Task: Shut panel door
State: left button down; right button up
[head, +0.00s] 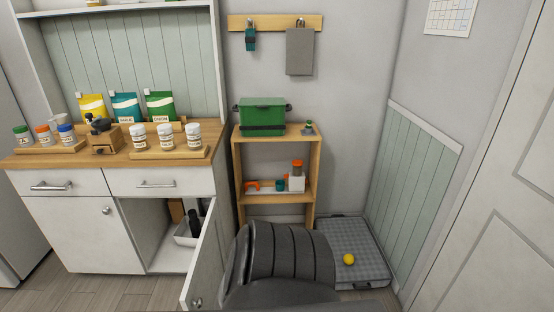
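The white panel door (208,255) of the lower right compartment of the cabinet stands open. It is hinged on the right side of the opening and swings out towards me, with its round knob (197,303) low in the view. The inside of the compartment (165,250) shows, with a white bin (185,236) and dark items in it. The left cabinet door (80,235) is shut. Neither of my grippers is in view. A dark ribbed shape in the lower middle stands close to the door's right side and hides what is behind it.
A wooden shelf (236,165) with a green box (262,116) stands right of the cabinet. A grey crate-like mat (365,245) with a yellow ball (348,259) lies on the floor. Jars and pouches stand on the counter (135,158). Floor (125,288) before the cabinet is clear.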

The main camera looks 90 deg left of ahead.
aim_at(207, 268)
jog(key=u, duration=2.5)
